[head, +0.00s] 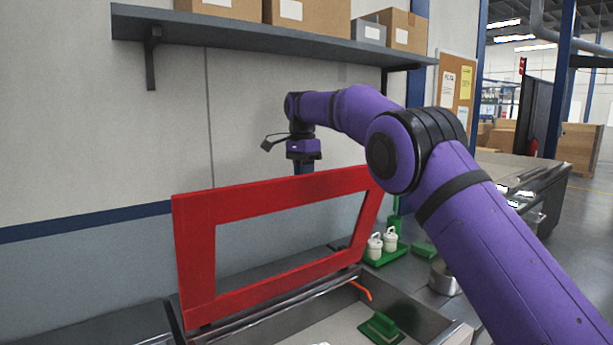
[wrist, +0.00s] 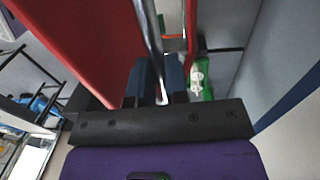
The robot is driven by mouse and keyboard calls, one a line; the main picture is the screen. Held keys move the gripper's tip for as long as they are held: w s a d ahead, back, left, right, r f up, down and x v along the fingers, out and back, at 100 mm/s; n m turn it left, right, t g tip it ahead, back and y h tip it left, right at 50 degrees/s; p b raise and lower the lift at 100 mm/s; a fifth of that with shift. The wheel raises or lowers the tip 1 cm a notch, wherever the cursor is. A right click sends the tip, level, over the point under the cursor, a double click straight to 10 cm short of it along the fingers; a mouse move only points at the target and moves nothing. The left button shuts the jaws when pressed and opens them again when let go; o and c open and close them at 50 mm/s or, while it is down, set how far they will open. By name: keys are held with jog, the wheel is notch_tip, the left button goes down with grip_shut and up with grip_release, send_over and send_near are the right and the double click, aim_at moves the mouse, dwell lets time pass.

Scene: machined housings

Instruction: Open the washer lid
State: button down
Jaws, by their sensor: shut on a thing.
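The red washer lid (head: 200,245), a frame with a large opening, stands raised and close to upright at the back of the washer in the head view. In the wrist view its red side (wrist: 85,40) fills the upper left. My gripper (head: 304,168) points down at the lid's top edge, and its fingertips are partly hidden behind the lid. In the wrist view my gripper (wrist: 154,78) has its two blue fingers on either side of a shiny metal bar at the lid. It is shut on this part of the lid.
The open washer basin (head: 345,325) holds a green part (head: 381,327). A green tray (head: 385,256) with white bottles stands right of the lid. A wall shelf (head: 270,38) with boxes hangs above my gripper. The wall is close behind.

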jog(key=shift+a+f, duration=0.2)
jog(key=shift+f, duration=0.25)
jog(key=c, duration=1.1)
grip_release()
jog(key=shift+w+a, duration=0.1)
jog(key=shift+w, duration=0.05)
jog(key=shift+r, duration=1.95)
jog(key=s+d, duration=0.1)
jog(key=s, duration=0.4)
jog(key=s+d+r, duration=0.1)
jog(key=s, duration=0.4)
jog(key=s+d, duration=0.2)
jog(key=s, duration=0.3)
jog(key=shift+s+r, duration=0.2)
jog(key=shift+s, duration=0.2)
